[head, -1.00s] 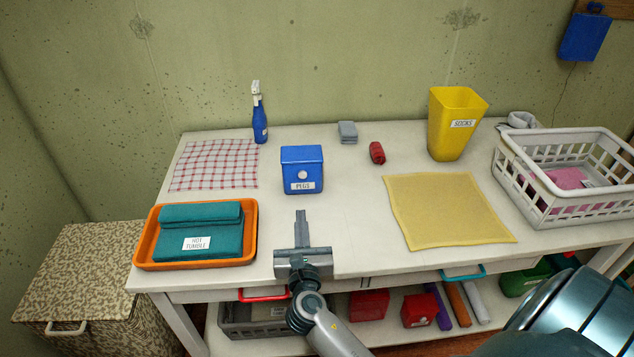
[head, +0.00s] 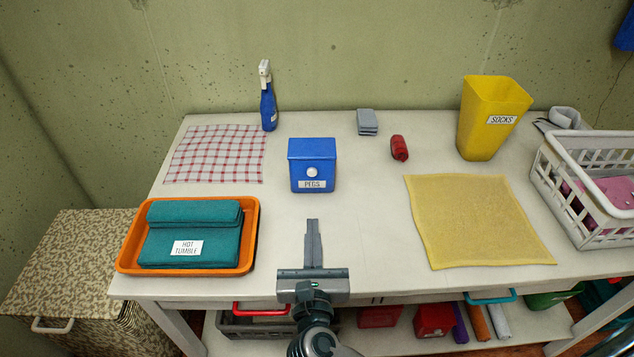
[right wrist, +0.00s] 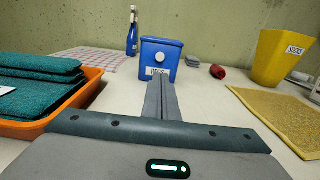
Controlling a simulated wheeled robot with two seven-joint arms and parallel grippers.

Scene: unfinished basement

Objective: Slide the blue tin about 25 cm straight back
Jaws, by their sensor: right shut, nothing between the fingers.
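The blue tin (head: 312,160), labelled PEGS and with a white knob on its front, stands upright on the white table, left of the middle. It also shows in the right wrist view (right wrist: 174,54), straight ahead of the fingers, which hide part of its lower front. My right gripper (head: 313,226) is shut and empty, its fingers pointing toward the tin's front. In the head view a strip of bare table lies between fingertips and tin. My left gripper is not in view.
Behind the tin the table (head: 315,122) is clear to its back edge. A blue spray bottle (head: 268,105) stands back left, a grey cloth (head: 367,122) and red roll (head: 399,148) back right. An orange tray (head: 250,240) lies front left, a yellow cloth (head: 475,222) right.

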